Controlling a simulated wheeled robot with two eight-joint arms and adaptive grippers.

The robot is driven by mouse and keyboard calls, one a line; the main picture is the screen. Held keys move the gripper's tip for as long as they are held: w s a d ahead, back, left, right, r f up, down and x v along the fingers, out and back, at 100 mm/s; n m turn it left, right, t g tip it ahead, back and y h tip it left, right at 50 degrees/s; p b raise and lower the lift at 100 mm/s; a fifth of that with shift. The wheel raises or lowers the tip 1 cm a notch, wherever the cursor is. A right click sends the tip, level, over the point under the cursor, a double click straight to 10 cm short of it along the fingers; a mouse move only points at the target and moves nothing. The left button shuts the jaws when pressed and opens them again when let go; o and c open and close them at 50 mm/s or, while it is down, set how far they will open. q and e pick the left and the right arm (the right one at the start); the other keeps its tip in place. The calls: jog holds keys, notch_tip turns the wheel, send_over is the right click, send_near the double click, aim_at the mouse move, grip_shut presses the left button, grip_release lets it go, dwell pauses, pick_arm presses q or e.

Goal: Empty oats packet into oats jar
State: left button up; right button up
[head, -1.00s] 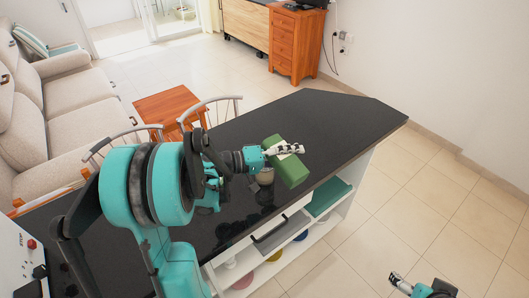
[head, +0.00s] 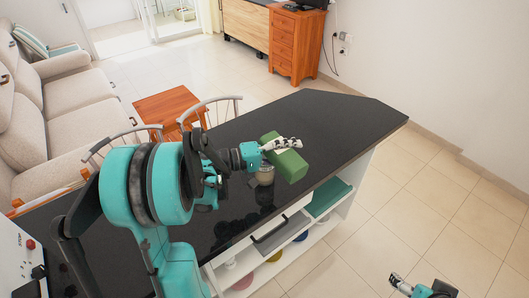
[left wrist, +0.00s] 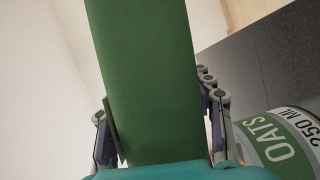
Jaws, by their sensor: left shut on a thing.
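The oats packet (head: 287,162) is a green block shut in my left gripper (head: 283,145), tilted, above the dark counter. The packet also fills the middle of the left wrist view (left wrist: 146,80), with a finger on each side. The oats jar (head: 265,178) stands on the counter, just below and left of the packet's lower end in the head view. In the left wrist view the jar (left wrist: 277,143) shows at the lower right, with a green label reading OATS and 250 ML. The packet's mouth and the jar's inside are hidden. My right gripper (head: 396,280) is low at the right; its jaw state is unclear.
The dark counter (head: 340,120) is clear toward its far right end. Below it are open shelves with a green item (head: 328,197) and several coloured round things. Metal-backed chairs (head: 212,108) stand at its far side. Tiled floor (head: 430,190) lies open at the right.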

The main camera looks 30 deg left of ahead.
pick_arm(q)
jog(key=shift+w+a+r+n+t+h+b, duration=0.1)
jog(key=shift+a+r+n+t+h+b, duration=0.15)
jog(key=shift+r+n, duration=0.4)
jog(key=shift+w+a+r+n+t+h+b, duration=0.1)
jog(key=shift+a+r+n+t+h+b, duration=0.15)
jog(key=shift+n, duration=0.65)
jog(key=shift+w+a+r+n+t+h+b, duration=0.1)
jog(key=shift+a+r+n+b, duration=0.15)
jog(key=shift+r+n, duration=0.4)
dwell(1.0)
jog(key=shift+w+a+r+n+t+b, duration=0.2)
jog(key=shift+a+r+n+t+b, duration=0.2)
jog(key=shift+n, duration=0.7)
jog(key=shift+w+a+r+n+t+b, duration=0.25)
jog(key=shift+a+r+n+t, duration=0.15)
jog(key=shift+n, duration=0.7)
dwell(2.4)
